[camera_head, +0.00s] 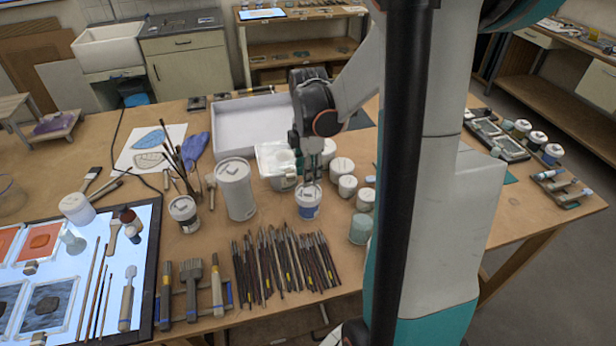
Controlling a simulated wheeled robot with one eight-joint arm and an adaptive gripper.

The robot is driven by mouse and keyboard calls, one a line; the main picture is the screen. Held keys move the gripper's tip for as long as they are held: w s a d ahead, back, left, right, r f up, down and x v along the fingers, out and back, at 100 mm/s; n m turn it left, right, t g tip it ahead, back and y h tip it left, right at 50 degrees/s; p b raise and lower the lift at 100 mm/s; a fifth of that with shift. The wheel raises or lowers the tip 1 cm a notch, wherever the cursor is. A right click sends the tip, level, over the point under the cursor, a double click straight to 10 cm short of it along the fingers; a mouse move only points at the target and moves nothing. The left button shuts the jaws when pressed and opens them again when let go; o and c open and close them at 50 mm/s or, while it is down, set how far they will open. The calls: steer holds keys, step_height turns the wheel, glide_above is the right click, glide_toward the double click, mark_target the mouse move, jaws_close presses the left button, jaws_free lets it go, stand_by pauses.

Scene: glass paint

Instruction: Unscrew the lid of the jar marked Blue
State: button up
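A small white jar with a blue label (307,209) stands upright on the table, behind the right part of a row of brushes. Its label is too small to read. Its pale lid is on top and partly covered by my gripper. My gripper (312,181) points down from above, its fingertips at or just above this lid. I cannot tell whether the fingers touch the lid or how far apart they are.
Several white-lidded jars (342,167) stand close behind and to the right. A tall white canister (236,191) and a smaller jar (184,213) stand left. Brushes (285,265) lie in front. A white tray (235,133) is behind.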

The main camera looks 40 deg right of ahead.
mark_target(309, 191)
steer(key=m, duration=0.5)
steer(key=shift+f+p, duration=0.1)
steer(key=shift+p, duration=0.25)
steer(key=m+p, duration=0.1)
steer(key=m, duration=0.5)
steer(key=shift+f, duration=0.1)
steer(key=m, duration=0.6)
steer(key=shift+f+m+p, duration=0.25)
steer(key=shift+m+p, duration=0.05)
steer(key=shift+p, duration=0.1)
steer(key=m, duration=0.4)
steer(key=m+p, duration=0.1)
steer(key=m, duration=0.1)
steer(key=shift+f, duration=0.25)
step_height(309, 191, down, 4)
steer(key=b, duration=0.4)
steer(key=shift+f, duration=0.2)
steer(key=shift+s+a+f+b, duration=0.15)
steer(key=shift+s+f+b, duration=0.2)
steer(key=shift+f+b, duration=0.35)
steer(key=shift+w+f, duration=0.15)
steer(key=shift+o, duration=1.2)
steer(key=shift+w+f+b, duration=0.15)
steer(key=shift+f+b, duration=0.05)
steer(key=shift+b, duration=0.15)
steer(key=shift+r, duration=0.1)
steer(key=shift+c, duration=1.2)
